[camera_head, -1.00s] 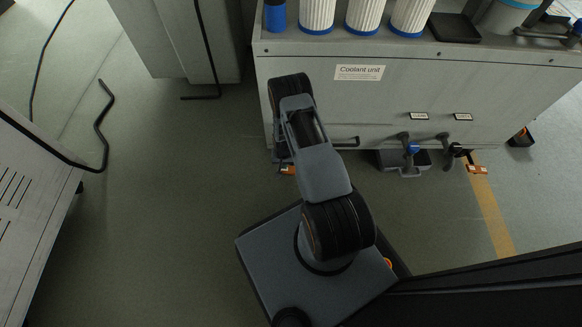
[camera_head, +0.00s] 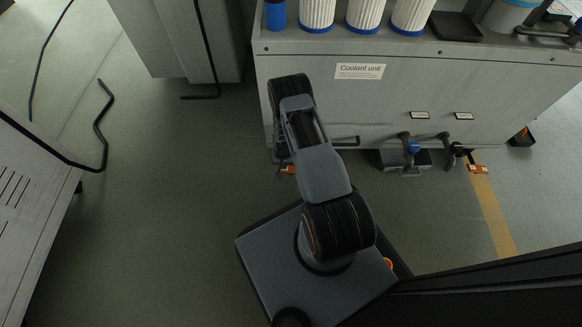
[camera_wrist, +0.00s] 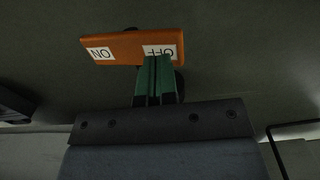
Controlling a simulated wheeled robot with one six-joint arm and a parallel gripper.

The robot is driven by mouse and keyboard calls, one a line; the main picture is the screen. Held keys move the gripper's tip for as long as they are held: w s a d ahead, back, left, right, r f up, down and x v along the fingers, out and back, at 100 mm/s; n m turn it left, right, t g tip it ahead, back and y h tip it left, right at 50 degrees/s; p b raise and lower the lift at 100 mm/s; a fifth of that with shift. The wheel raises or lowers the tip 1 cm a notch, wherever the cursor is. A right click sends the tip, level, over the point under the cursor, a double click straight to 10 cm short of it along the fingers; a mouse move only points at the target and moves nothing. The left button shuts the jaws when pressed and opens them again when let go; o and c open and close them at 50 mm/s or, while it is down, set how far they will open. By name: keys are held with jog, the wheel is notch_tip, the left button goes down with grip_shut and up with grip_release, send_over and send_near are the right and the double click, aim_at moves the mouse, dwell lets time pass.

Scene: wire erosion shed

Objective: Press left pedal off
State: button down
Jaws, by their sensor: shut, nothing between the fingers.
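The left pedal is an orange rocker plate (camera_wrist: 125,46) in the wrist view, with a white ON label on its left half and a white OFF label on its right half, both upside down. My gripper (camera_wrist: 158,62) is shut and empty, its green fingertips over the lower edge of the OFF label. I cannot tell whether they touch the plate. In the head view only a small orange part of this pedal (camera_head: 289,170) shows beside my arm, near the coolant unit's lower left corner. My gripper is mostly hidden there by my arm.
The coolant unit (camera_head: 390,95) stands just behind the pedal. Another orange pedal (camera_head: 478,169) lies to the right, by a yellow floor line (camera_head: 492,210). Hoses with valves (camera_head: 412,147) hang low on the unit's front. Open floor (camera_head: 170,220) lies to the left.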

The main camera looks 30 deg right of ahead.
jog(key=shift+f+b, duration=1)
jog(key=shift+f, duration=0.3)
dwell(0.4)
jog(key=shift+r, duration=0.15)
jog(key=shift+r+p, duration=2.5)
jog(key=shift+r, duration=0.95)
